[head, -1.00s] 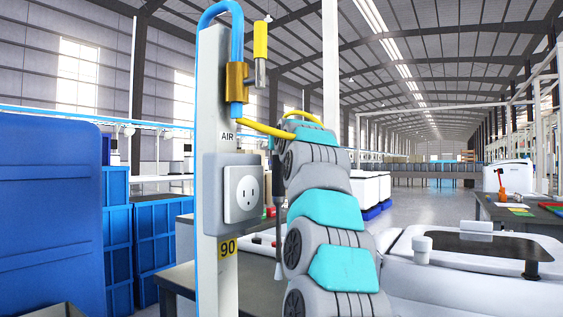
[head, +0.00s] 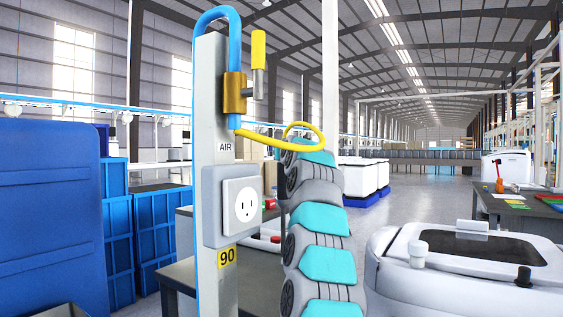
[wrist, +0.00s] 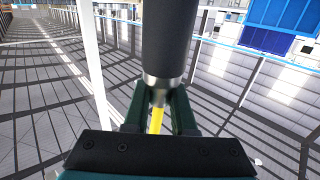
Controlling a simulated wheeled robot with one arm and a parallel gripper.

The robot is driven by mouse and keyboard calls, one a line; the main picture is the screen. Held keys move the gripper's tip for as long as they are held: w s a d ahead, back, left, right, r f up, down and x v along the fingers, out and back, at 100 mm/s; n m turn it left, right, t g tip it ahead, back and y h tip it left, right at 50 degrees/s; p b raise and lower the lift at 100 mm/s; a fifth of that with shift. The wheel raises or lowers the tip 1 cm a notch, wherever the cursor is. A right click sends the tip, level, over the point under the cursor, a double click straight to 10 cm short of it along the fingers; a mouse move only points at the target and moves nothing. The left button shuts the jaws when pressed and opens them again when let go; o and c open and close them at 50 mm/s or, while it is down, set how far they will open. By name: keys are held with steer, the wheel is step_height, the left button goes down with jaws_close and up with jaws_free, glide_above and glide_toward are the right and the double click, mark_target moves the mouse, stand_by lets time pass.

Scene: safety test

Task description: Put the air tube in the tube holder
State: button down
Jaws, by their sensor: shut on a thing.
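The yellow air tube (head: 265,141) runs in the head view from the blue pipe's lower end on the post to a loop above my arm. In the wrist view, my gripper (wrist: 158,108) is shut on the air tube's end piece, a dark cylinder (wrist: 168,40) with a metal collar. A short yellow length of the tube (wrist: 156,120) shows between the fingers. My arm hides the gripper and the end piece in the head view. I cannot tell which part is the tube holder.
Blue crates (head: 155,235) stand at left. A white machine (head: 400,280) stands at right. Open floor lies behind.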

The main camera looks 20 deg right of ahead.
steer(key=shift+s+f, duration=0.1)
steer(key=shift+f, duration=0.95)
steer(key=c, duration=0.7)
jaws_free()
steer(key=shift+c, duration=0.2)
steer(key=s+a+b, duration=0.2)
steer(key=s, duration=0.9)
steer(key=shift+s+a+b, duration=0.2)
steer(key=shift+s+b, duration=0.1)
steer(key=shift+s, duration=0.05)
